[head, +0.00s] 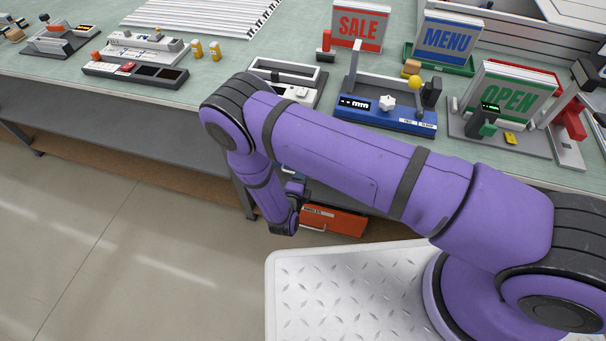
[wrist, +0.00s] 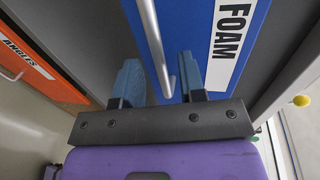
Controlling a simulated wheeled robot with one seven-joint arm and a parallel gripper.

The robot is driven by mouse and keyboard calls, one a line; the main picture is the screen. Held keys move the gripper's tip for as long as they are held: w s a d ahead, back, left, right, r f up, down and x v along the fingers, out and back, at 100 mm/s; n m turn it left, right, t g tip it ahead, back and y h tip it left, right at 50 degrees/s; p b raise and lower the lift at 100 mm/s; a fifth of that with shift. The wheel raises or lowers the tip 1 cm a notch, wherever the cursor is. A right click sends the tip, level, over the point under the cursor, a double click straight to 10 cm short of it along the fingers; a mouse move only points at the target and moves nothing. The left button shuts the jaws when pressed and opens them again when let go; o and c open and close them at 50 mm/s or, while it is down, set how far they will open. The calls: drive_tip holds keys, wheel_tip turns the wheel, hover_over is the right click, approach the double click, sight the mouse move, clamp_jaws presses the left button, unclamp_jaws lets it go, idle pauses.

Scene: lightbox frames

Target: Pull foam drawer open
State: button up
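The foam drawer (wrist: 215,18) has a blue front with a white FOAM label and fills the top middle of the wrist view. Its silver bar handle (wrist: 152,45) runs down the picture. My gripper (wrist: 158,75) is open, with one blue-grey finger on each side of the handle. There is a visible gap between the left finger and the bar; the right finger is nearer to it. I cannot tell whether either finger touches the bar. In the head view my purple arm hides the gripper and nearly all of the foam drawer.
An orange drawer labelled ANGLES (wrist: 25,62) is to the left in the wrist view; it also shows under the bench in the head view (head: 338,221). The workbench (head: 215,75) above carries signs, trays and tools. The floor (head: 120,240) at left is clear.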

drive_tip(key=shift+x, duration=1.3)
drive_tip(key=shift+c, duration=0.2)
clamp_jaws()
drive_tip(key=shift+s, duration=0.1)
